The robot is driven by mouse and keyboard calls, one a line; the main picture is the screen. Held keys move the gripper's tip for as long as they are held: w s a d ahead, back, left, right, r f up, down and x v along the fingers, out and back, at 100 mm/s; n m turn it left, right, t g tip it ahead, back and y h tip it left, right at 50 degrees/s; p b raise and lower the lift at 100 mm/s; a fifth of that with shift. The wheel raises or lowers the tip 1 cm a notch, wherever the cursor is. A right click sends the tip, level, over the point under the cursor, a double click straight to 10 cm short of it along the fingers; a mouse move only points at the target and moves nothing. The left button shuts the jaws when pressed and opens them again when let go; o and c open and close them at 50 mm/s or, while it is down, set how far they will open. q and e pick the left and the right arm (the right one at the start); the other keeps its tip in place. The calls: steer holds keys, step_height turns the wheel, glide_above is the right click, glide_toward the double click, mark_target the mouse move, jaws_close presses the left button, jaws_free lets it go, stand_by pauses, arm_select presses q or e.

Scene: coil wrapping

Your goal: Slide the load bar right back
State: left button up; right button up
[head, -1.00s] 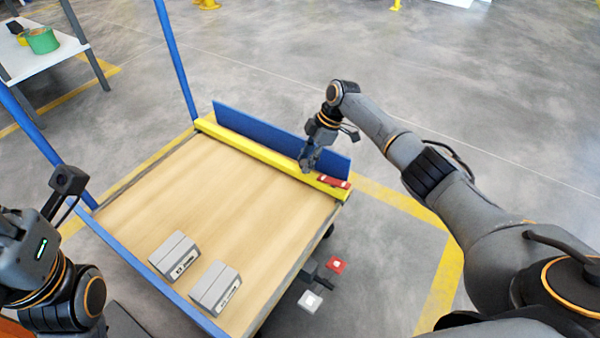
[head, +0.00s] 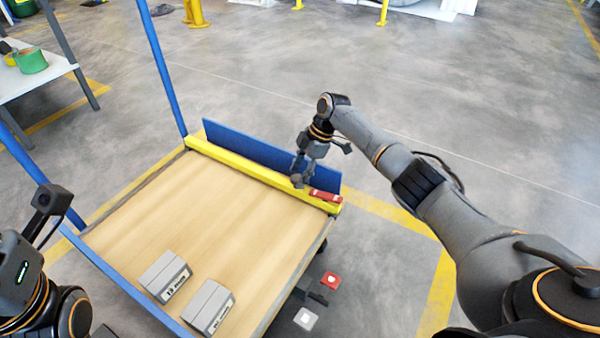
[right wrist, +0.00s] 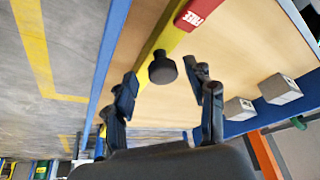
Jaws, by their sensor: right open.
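The yellow load bar (head: 250,169) lies across the far end of the wooden cart deck, close along a blue board (head: 255,150). A red piece (head: 325,196) sits on the bar near its right end; in the right wrist view it (right wrist: 193,18) reads "FREE". A black knob (right wrist: 162,68) stands on the bar. My right gripper (head: 298,183) is over the bar, left of the red piece. In the right wrist view its open fingers (right wrist: 166,86) appear on either side of the knob, with no visible contact. My left arm is at the left edge; its fingers are not visible.
Two grey boxes (head: 165,277) (head: 209,307) lie on the deck's near part. Blue posts (head: 162,68) rise at the cart's left side. Red (head: 330,281) and white (head: 306,319) pads sit beside the cart's right side. The middle deck is clear.

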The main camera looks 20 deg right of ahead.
steer(key=v, duration=1.1)
steer(key=shift+d+r, duration=0.2)
steer(key=shift+r, duration=0.15)
